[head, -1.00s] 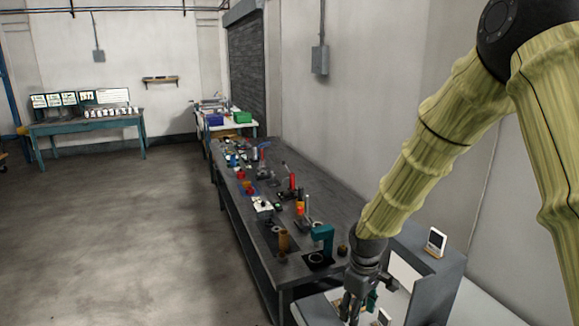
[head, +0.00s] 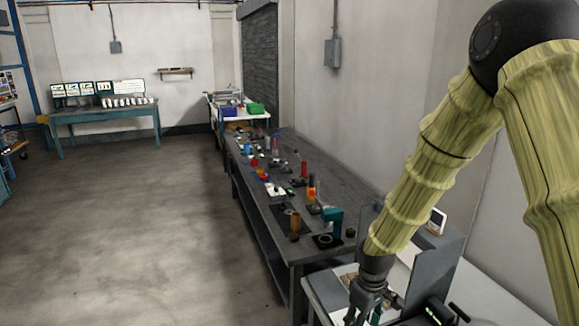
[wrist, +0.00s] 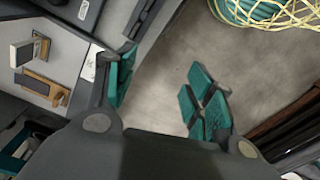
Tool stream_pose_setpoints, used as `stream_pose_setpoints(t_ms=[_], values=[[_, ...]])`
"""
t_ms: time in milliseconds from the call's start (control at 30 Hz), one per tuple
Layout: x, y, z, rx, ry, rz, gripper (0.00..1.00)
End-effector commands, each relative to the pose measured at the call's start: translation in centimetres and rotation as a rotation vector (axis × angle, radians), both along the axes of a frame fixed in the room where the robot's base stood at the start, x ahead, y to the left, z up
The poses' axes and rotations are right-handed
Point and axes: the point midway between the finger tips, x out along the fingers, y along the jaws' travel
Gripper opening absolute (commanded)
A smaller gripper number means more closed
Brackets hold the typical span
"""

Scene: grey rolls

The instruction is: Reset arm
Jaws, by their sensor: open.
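My gripper (head: 362,312) hangs at the end of my yellow-green arm at the lower right of the head view, over the near end of the benches. In the wrist view my gripper (wrist: 155,95) has its teal finger pads wide apart, with bare concrete floor between and beyond them. It is open and holds nothing. In the head view its fingertips are partly cut off by the bottom edge.
A long dark workbench (head: 262,207) with several small tools runs along the right wall. A grey-walled station (head: 448,262) stands by my arm. A teal table (head: 75,117) stands at the back left. The floor (head: 130,230) at left is clear. Yellow netting (wrist: 270,14) shows in the wrist view.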

Motion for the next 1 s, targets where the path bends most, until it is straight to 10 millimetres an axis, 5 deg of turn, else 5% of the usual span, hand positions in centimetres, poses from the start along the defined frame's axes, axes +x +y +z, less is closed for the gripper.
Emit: stream_pose_setpoints(t_ms=[367,700,1000], values=[[-5.9,0.5,-8.8,0.045,0.022,-0.138,0.53],[-16.8,-0.1,-18.8,0.061,0.037,-0.373,0.53],[-26.0,-1.5,-23.4,0.029,0.031,-0.547,0.53]])
